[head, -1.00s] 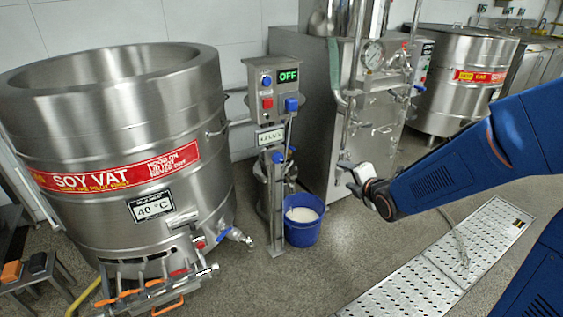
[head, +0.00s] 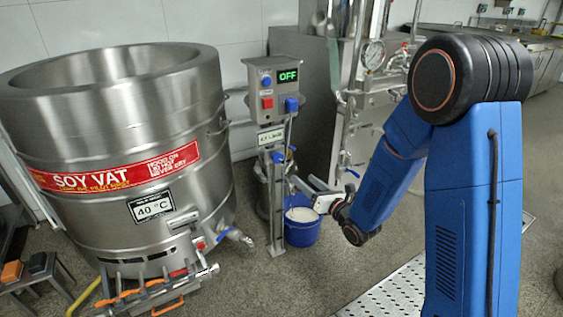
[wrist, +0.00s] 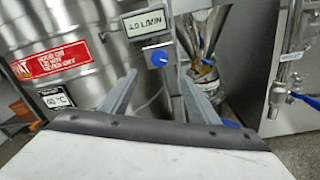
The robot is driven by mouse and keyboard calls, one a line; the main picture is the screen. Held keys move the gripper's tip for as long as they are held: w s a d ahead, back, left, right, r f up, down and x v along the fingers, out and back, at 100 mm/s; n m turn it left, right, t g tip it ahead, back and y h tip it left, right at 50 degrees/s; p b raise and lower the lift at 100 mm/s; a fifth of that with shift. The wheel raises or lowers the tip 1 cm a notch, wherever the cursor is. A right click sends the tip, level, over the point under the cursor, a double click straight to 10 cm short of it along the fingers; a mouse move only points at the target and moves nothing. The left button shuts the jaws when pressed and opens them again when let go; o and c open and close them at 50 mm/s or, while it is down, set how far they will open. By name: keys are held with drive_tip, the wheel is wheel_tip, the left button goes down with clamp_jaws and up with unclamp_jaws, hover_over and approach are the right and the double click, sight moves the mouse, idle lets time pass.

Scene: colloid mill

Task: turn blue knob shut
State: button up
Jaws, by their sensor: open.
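A round blue knob (head: 278,157) with a light pointer mark sits on the metal post, just below a small flow display (head: 270,137). In the wrist view the blue knob (wrist: 157,57) is straight ahead, beyond and between the finger ends, and the display (wrist: 148,20) above it reads 4.0 L/MIN. My gripper (head: 311,187) is right of the post and lower than the knob. In the wrist view my gripper (wrist: 158,78) is open and empty, its two fingers apart and not seen touching the knob.
The soy vat (head: 110,125) stands left of the post, with a blue-handled valve (head: 233,234) low on its side. A control box (head: 274,88) reading OFF tops the post. A blue bucket (head: 303,232) of white liquid stands below my gripper. Steel machinery (head: 310,125) stands behind.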

sight(279, 158)
drive_tip(key=x, duration=1.6)
drive_tip(key=c, duration=1.1)
